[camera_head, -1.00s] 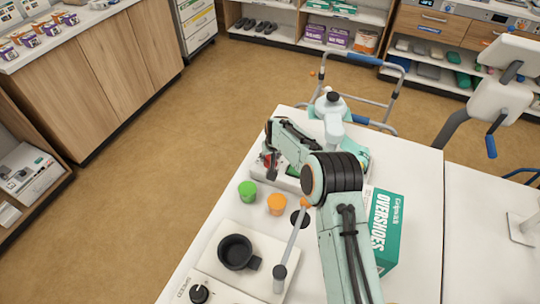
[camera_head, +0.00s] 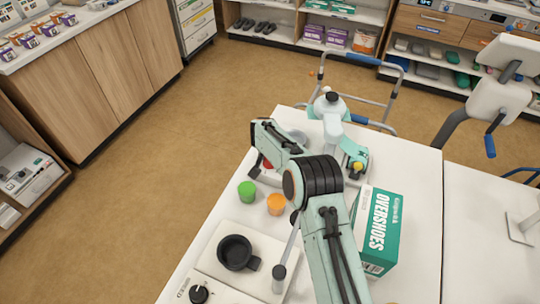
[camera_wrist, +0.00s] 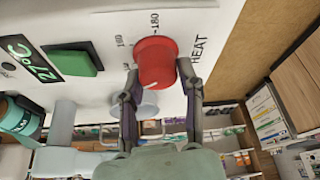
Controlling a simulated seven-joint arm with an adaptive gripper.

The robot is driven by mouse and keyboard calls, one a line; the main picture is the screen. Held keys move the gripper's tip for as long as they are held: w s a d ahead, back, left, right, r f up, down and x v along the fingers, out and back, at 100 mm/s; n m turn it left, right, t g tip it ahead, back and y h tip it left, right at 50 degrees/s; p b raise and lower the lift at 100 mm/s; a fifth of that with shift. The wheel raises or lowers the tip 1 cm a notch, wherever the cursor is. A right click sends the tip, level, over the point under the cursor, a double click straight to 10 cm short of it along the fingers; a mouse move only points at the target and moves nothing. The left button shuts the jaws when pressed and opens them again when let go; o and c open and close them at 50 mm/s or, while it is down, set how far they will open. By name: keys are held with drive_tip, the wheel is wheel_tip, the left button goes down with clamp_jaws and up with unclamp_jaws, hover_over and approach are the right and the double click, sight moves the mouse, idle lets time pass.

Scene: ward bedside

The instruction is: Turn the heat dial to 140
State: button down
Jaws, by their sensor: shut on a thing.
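The heat dial (camera_wrist: 155,60) is a round red knob on a white panel in the wrist view, with "HEAT" and "180" printed near it. My gripper (camera_wrist: 158,72) has one finger on each side of the dial and is shut on it. Its pointer setting cannot be read clearly. A dark display with green figures (camera_wrist: 30,60) and a green button (camera_wrist: 74,63) sit to the left of the dial. In the head view a small patch of red (camera_head: 266,163) shows beside my arm's end; my arm hides most of the device and the fingertips.
A green cup (camera_head: 247,192) and an orange cup (camera_head: 276,204) stand close to my arm. A black mug (camera_head: 235,252) sits on a white plate device with a black knob (camera_head: 199,294). An overshoes box (camera_head: 378,232) stands to the right.

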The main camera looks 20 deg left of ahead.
drive_tip(key=c, duration=0.7)
unclamp_jaws()
drive_tip(key=v, duration=1.2)
